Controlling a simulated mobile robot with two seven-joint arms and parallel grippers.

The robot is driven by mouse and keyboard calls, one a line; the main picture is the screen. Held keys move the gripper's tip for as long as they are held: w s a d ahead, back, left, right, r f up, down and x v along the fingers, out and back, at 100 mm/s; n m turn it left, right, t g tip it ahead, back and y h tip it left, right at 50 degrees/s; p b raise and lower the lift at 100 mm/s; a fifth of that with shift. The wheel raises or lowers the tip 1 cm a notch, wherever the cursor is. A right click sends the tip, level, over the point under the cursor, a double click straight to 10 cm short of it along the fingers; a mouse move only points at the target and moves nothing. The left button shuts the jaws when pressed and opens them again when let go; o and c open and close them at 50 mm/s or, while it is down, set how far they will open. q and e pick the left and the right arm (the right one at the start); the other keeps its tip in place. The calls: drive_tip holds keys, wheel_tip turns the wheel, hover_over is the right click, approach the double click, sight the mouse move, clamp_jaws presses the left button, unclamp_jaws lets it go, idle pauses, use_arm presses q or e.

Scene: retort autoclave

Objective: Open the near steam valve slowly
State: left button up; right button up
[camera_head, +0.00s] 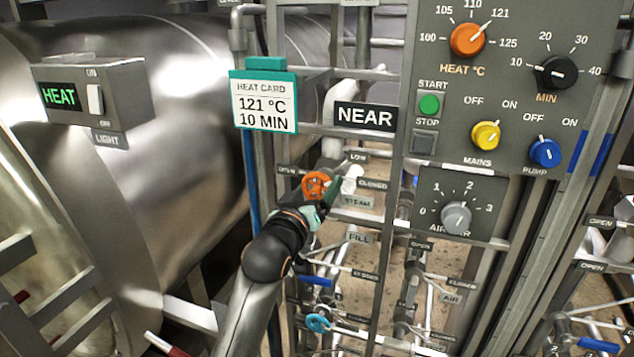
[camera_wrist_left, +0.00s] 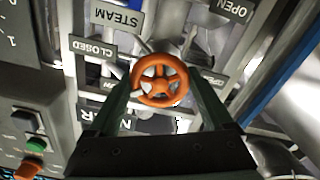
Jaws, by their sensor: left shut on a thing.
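The near steam valve has an orange handwheel (camera_head: 315,184) on the pipework below the black NEAR sign (camera_head: 365,116). A STEAM plate (camera_head: 357,202) and a CLOSED plate (camera_head: 373,184) sit to its right, and an OPEN plate (camera_head: 287,170) to its left. My left gripper (camera_head: 326,190) is shut on the wheel and hides part of it. In the left wrist view the spoked orange wheel (camera_wrist_left: 160,80) sits between the two fingers of my left gripper (camera_wrist_left: 160,88). My right gripper is not in view.
A control panel (camera_head: 520,95) with knobs stands right of the valve. A heat card (camera_head: 263,105) hangs above left. The large steel vessel (camera_head: 185,100) fills the left. Blue-handled valves (camera_head: 318,322) and pipes crowd the space below, leaving little free room.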

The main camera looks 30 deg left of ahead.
use_arm(q)
drive_tip(key=shift+n+p, duration=0.4)
drive_tip(key=shift+n, duration=0.3)
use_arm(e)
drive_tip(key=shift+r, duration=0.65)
use_arm(q)
drive_tip(key=o, duration=1.1)
drive_tip(key=shift+o, duration=0.2)
